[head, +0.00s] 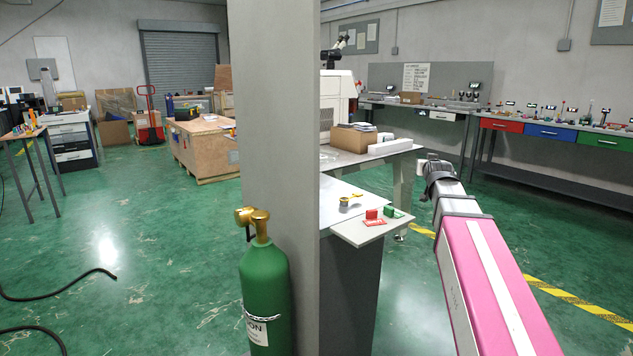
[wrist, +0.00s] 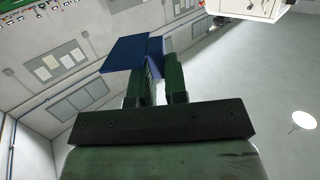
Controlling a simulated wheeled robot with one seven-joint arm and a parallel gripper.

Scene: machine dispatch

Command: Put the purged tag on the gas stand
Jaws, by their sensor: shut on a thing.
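In the wrist view my gripper (wrist: 161,82) is shut on a blue tag (wrist: 127,53), a flat plate with an upright part between the fingers. No writing on it can be read. In the head view the end of my arm is at the right, over the floor, beyond the grey shelf; the fingers and the tag cannot be made out there. A small grey shelf (head: 349,236), likely the gas stand, holds a red tag (head: 372,217) and a green tag (head: 392,211). It stands right of a green gas cylinder (head: 264,290).
A brass cup (head: 345,204) and a yellow piece are on the surface behind the shelf. A bench with a cardboard box (head: 352,139) stands behind. Open floor lies right of the shelf.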

